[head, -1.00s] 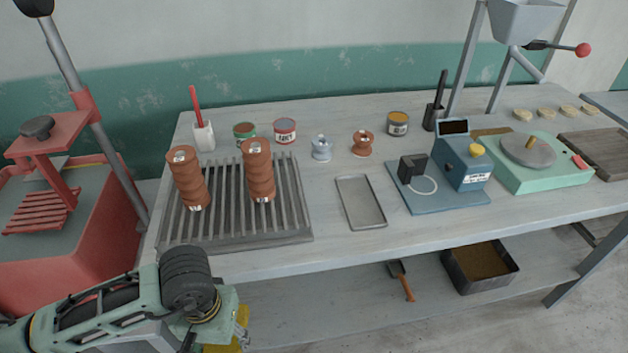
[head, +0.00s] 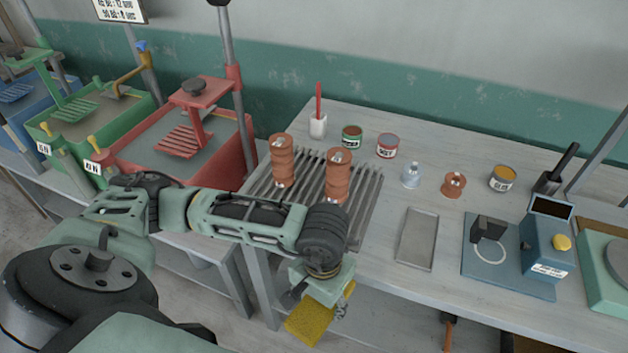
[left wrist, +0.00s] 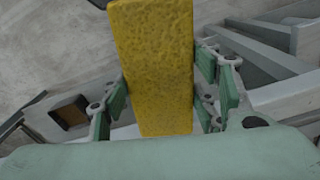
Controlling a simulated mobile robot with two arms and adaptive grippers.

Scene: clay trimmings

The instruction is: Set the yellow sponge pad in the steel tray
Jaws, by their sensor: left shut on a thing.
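The yellow sponge pad (head: 318,318) is held by my left gripper (head: 340,296), in front of the table's front edge. In the left wrist view the sponge pad (left wrist: 155,65) stands between the green finger pads of my left gripper (left wrist: 165,108), which is shut on it. The steel tray (head: 418,238) is a shallow, empty rectangular tray lying on the tabletop, to the right of and farther back than the gripper. My right gripper is not in view.
A slatted rack (head: 355,222) with two stacks of brown rolls stands left of the tray. A blue device (head: 545,245) on a blue base is to its right. A jar (head: 411,175) and a copper spool (head: 454,184) stand behind. The tabletop around the tray is bare.

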